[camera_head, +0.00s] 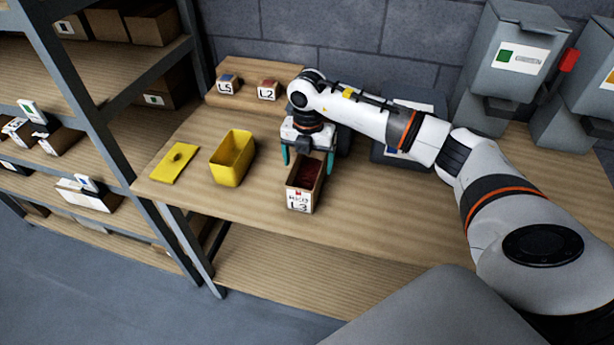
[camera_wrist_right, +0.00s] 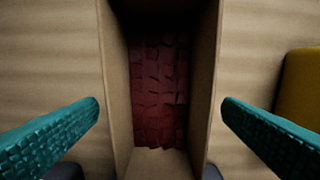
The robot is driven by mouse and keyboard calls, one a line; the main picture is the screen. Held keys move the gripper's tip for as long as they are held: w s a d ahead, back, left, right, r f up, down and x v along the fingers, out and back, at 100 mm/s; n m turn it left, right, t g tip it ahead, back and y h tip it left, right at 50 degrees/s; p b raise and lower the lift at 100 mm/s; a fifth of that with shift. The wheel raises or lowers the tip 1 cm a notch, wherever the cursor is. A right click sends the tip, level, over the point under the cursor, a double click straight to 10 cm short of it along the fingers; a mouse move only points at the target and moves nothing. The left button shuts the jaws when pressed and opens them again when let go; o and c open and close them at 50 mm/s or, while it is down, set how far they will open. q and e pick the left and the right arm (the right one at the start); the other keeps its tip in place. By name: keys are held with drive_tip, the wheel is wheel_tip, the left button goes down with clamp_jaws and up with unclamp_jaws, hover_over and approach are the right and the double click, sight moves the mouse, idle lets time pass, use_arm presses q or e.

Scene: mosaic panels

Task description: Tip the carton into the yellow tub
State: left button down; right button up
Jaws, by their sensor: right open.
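The carton (camera_head: 299,201), labelled L3, stands upright on the wooden bench with its top open and dark red pieces inside. In the right wrist view the carton (camera_wrist_right: 115,90) fills the middle, with the red pieces (camera_wrist_right: 158,90) at its bottom. My right gripper (camera_head: 307,163) is over the carton, its teal fingers open, one on each side of the walls with gaps between. The yellow tub (camera_head: 227,172) stands open to the left of the carton and looks empty; its edge shows in the right wrist view (camera_wrist_right: 300,85). My left gripper is not in view.
A yellow lid (camera_head: 174,163) with a dark knob lies left of the tub. Small boxes labelled L5 (camera_head: 227,86) and L2 (camera_head: 268,90) stand on a raised board behind. Grey dispensers (camera_head: 512,60) stand at the back right. A shelf rack (camera_head: 100,110) borders the left.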

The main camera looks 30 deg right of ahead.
sight(307, 188)
drive_tip(key=shift+a+f, duration=0.1)
drive_tip(key=shift+f, duration=0.25)
drive_tip(key=f, duration=0.1)
drive_tip(key=f+p, duration=0.2)
drive_tip(key=f, duration=0.1)
drive_tip(key=shift+s+a+f, duration=0.1)
drive_tip(key=shift+s+a, duration=0.1)
drive_tip(key=shift+s, duration=0.1)
drive_tip(key=shift+f, duration=0.3)
drive_tip(key=shift+w, duration=0.1)
drive_tip(key=shift+c, duration=0.7)
drive_tip(key=c, duration=1.2)
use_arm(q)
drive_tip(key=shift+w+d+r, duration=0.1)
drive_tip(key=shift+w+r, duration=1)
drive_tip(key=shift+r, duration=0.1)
use_arm(e)
drive_tip(key=shift+c, duration=0.9)
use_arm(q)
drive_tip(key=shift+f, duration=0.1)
use_arm(e)
drive_tip(key=shift+w+r, duration=0.1)
drive_tip(key=shift+r, duration=0.05)
